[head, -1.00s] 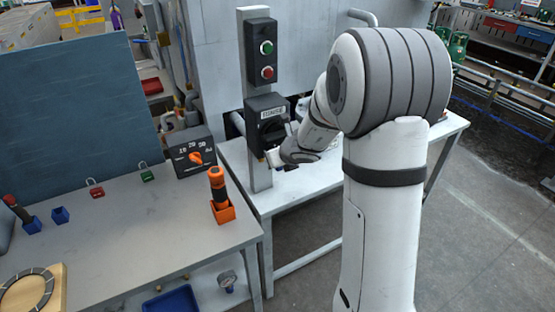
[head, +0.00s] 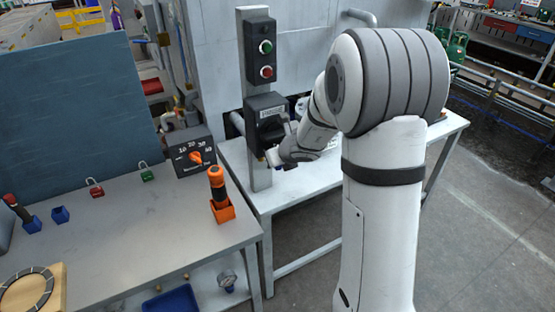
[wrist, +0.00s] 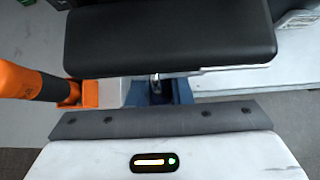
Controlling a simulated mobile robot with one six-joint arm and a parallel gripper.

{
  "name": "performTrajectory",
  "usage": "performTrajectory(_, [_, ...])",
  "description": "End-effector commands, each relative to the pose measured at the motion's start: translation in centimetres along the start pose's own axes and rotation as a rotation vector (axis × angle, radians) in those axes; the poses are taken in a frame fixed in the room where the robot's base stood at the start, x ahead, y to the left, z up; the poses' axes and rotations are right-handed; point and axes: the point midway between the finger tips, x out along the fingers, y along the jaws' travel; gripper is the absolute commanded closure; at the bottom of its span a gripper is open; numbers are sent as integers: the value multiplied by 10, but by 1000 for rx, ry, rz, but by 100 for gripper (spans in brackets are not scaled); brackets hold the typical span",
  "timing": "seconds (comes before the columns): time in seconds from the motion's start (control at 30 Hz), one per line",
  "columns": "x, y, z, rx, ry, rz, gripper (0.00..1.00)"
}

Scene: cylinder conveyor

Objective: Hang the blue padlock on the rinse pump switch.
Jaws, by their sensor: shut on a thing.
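The rinse pump switch (head: 256,104) is a black box with a pale label and a dark rotary handle, on the grey post below the green and red buttons. My gripper (head: 274,158) is at the lower front of this box, close to its handle; I cannot tell whether it touches. The gripper is shut on the blue padlock (wrist: 172,92), whose blue body shows in part in the wrist view with a bit of metal by it. Its shackle is mostly hidden by the dark block above. In the head view the padlock is hidden.
A red padlock (head: 95,190) and a green padlock (head: 147,174) lie on the left bench (head: 130,235). A white table (head: 300,180) lies behind the gripper.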

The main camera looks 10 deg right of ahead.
Motion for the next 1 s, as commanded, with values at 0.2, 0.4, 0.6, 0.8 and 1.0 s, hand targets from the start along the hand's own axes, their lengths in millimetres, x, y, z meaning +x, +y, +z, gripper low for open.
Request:
performTrajectory(0.2, [6, 1, 5, -2, -19, 4, 100])
performTrajectory(0.4, [11, 0, 1, -2, -17, 2, 100])
performTrajectory(0.6, [17, 0, -5, -2, -13, 1, 100])
performTrajectory(0.8, [20, 0, -8, -2, -11, 0, 100])
performTrajectory(1.0, [20, 0, -8, -2, -10, 0, 100])
